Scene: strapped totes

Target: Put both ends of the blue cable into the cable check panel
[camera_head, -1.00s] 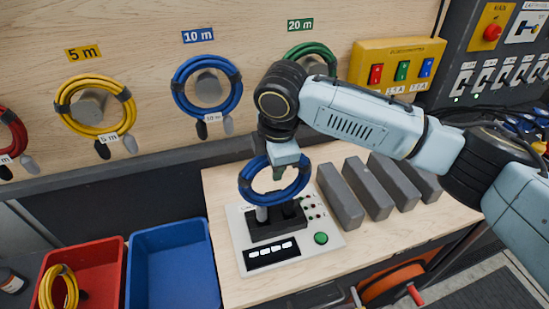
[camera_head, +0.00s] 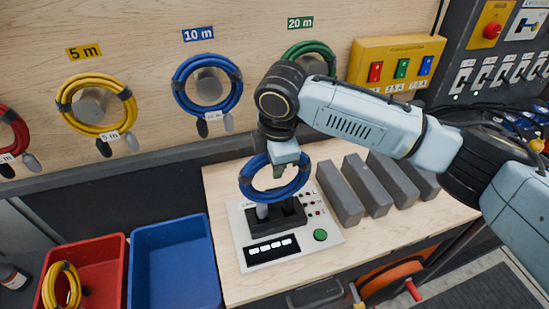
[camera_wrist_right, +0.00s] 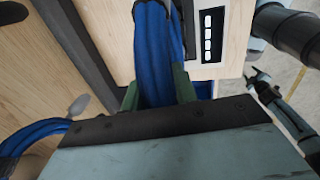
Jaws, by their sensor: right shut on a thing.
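A coiled blue cable (camera_head: 256,187) hangs from my right gripper (camera_head: 286,166) above the cable check panel (camera_head: 319,263). In the right wrist view the green fingers (camera_wrist_right: 160,97) are closed around the blue coil (camera_wrist_right: 158,50). The panel lies on the wooden bench, with a black socket block (camera_head: 276,217), a display strip (camera_head: 271,249) and a green button (camera_head: 320,235). A grey cable end (camera_head: 262,211) reaches down from the coil to the left part of the socket block. I cannot tell whether it is seated. The other end is not clear.
Several grey blocks (camera_head: 339,195) stand right of the panel. A blue bin (camera_head: 170,263) and a red bin (camera_head: 90,276) with a yellow coil (camera_head: 62,287) are at the left. Another blue coil (camera_head: 207,84) hangs on the wall under the 10 m sign (camera_head: 198,34).

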